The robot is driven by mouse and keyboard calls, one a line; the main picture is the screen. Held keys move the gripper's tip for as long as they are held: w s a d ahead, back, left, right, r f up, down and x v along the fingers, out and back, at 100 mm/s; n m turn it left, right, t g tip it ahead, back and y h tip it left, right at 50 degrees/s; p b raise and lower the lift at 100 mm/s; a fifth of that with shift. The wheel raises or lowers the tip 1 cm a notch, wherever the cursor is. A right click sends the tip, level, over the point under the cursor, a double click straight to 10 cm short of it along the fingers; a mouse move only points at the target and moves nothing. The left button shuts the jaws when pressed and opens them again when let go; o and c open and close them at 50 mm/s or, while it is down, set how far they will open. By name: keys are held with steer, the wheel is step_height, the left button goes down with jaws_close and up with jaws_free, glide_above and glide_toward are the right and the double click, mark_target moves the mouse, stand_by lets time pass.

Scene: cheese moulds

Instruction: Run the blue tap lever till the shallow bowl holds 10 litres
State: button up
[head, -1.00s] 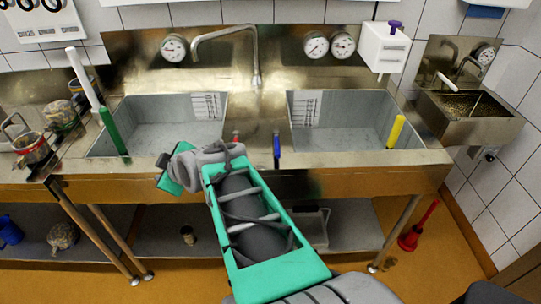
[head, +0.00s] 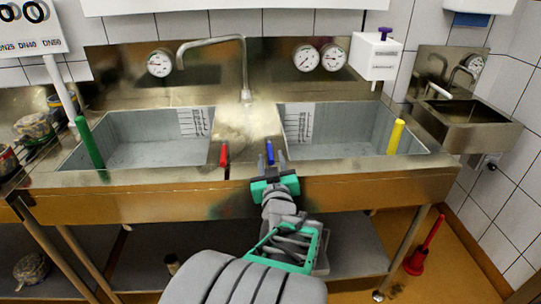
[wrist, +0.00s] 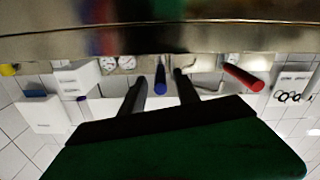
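The blue tap lever (head: 269,152) stands on the front rim between the two basins and also shows in the wrist view (wrist: 160,78). My gripper (head: 270,168) is at the front edge just before it. In the wrist view its two dark fingers (wrist: 161,88) are apart, with the blue lever seen between them; I cannot tell if they touch it. The left basin (head: 150,150) and right basin (head: 340,145) have level scales on their back walls; no water shows in either. Which is the shallow bowl I cannot tell.
A red lever (head: 224,156) stands close left of the blue one and shows in the wrist view (wrist: 243,77). A green handle (head: 90,143) and a yellow handle (head: 396,137) stand at the outer basin sides. Gauges (head: 332,58) are on the back panel.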

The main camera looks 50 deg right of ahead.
steer(key=shift+x, duration=1.45)
steer(key=shift+c, duration=0.4)
jaws_close()
